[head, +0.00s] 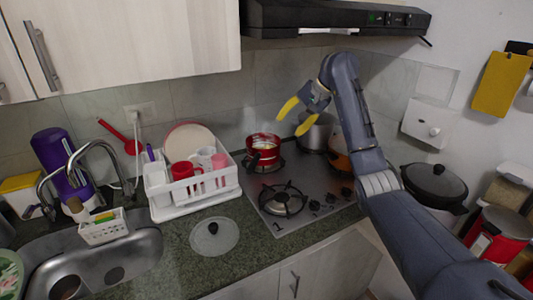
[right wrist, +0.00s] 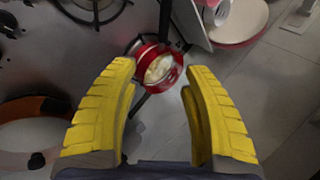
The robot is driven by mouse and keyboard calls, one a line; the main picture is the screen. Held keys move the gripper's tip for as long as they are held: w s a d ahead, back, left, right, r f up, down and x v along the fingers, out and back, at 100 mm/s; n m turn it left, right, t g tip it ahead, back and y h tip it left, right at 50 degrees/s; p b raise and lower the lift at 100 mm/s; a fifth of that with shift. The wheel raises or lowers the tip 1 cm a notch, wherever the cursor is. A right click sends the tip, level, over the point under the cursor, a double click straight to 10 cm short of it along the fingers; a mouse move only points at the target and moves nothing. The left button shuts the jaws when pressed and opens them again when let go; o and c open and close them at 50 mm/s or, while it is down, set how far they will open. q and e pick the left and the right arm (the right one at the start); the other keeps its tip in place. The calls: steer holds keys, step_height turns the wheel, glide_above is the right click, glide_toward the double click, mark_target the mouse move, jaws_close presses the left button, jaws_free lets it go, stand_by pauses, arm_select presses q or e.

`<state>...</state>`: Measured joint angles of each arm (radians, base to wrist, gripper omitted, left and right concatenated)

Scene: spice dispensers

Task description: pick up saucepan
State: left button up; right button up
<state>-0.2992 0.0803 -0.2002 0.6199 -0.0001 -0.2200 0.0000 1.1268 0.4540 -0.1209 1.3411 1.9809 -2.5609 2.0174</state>
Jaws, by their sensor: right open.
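A red saucepan (head: 263,151) with pale contents stands on the back left burner of the stove. Its dark handle points toward the front left. In the right wrist view the saucepan (right wrist: 157,68) lies beyond and between the fingertips. My right gripper (head: 296,117) has yellow fingers and is open, above and a little to the right of the saucepan, not touching it. The right wrist view shows its open fingers (right wrist: 160,70) with nothing between them. My left gripper is not in view.
A grey pot (head: 316,135) and an orange pan (head: 339,155) stand right of the saucepan. A white dish rack (head: 194,190) with cups and plates is close on the left. The front burner (head: 283,200) is empty. A range hood (head: 335,18) hangs above.

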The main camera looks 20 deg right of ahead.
steer(key=a+f, duration=0.3)
steer(key=a, duration=0.1)
glide_toward(257, 159)
steer(key=shift+n+g, duration=0.3)
steer(key=shift+g, duration=0.1)
steer(key=x, duration=0.5)
steer(key=shift+w, duration=0.2)
steer(key=shift+w+x, duration=0.1)
steer(key=shift+x, duration=1.45)
steer(key=shift+w+x, duration=0.15)
steer(key=shift+x, duration=1.35)
steer(key=shift+r, duration=0.1)
jaws_close()
steer(key=shift+r, duration=0.1)
